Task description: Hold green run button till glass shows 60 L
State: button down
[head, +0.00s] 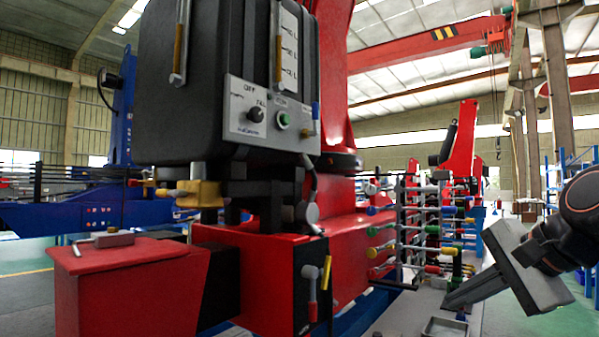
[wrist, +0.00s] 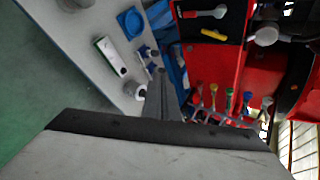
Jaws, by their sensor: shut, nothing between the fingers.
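The green run button (head: 283,120) sits on the right of a pale control panel (head: 262,132) on the front of a black tank. A dark knob (head: 256,114) is to its left. A sight glass (head: 276,45) with level marks runs up the tank above the button. The fluid level in it is too small to read. My gripper (head: 447,304) is shut and empty at the lower right, well right of and below the button, apart from everything. In the wrist view my gripper (wrist: 161,75) points over a pale bench, and neither button nor glass shows.
A rack of coloured valve levers (head: 425,225) stands between the tank and my gripper. A red crane base (head: 345,235) fills the middle. A pale bench (wrist: 85,45) holds small items. A red box (head: 130,285) stands at the left.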

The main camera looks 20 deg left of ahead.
aim_at(288, 121)
jog(key=w+a+r+m+y, duration=0.2)
jog(key=a+r, duration=0.4)
jog(key=r, duration=0.5)
jog(key=w+a+r+m+y, duration=0.2)
jog(key=a+r+m+y, duration=0.2)
jog(key=a+r, duration=0.3)
jog(key=w+a+r+m+g+y, duration=0.1)
jog(key=w+a+r+m+y, duration=0.2)
jog(key=r, duration=1.4)
jog(key=a+m+y, duration=0.1)
jog(key=a, duration=0.2)
jog(key=shift+a+r+m, duration=0.2)
jog(key=shift+r+m, duration=0.05)
jog(key=shift+m, duration=0.15)
jog(key=shift+w, duration=0.15)
jog(key=x, duration=1.4)
jog(key=shift+f, duration=0.2)
jog(key=shift+a, duration=0.1)
